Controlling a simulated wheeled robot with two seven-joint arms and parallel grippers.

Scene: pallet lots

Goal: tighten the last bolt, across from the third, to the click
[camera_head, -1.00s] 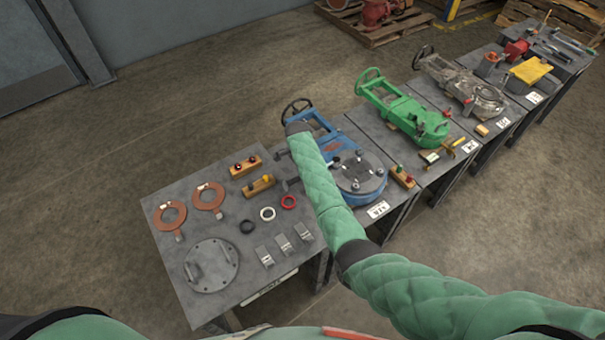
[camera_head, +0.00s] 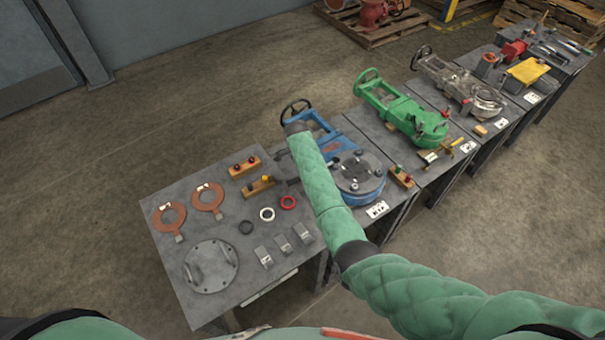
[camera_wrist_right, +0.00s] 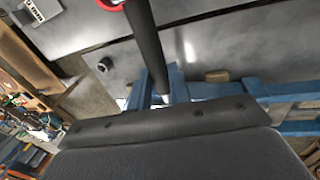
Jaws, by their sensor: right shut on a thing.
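The blue valve (camera_head: 312,143) stands on its table in the head view, with a round grey bolted cover (camera_head: 360,172) at its near end. Several dark bolt heads show on the cover; my right arm crosses in front of part of the valve. I cannot tell how tight any bolt is. In the right wrist view, my right gripper (camera_wrist_right: 158,104) is shut on a long dark rod (camera_wrist_right: 146,40), which looks like a tool handle. Its working end is hidden, so I cannot tell whether it sits on a bolt. My left gripper is not in view.
The near table (camera_head: 170,262) holds copper-coloured rings, small seals, metal blocks and a round grey plate (camera_head: 211,266). A green valve (camera_head: 405,112) and a grey valve (camera_head: 465,85) stand farther right.

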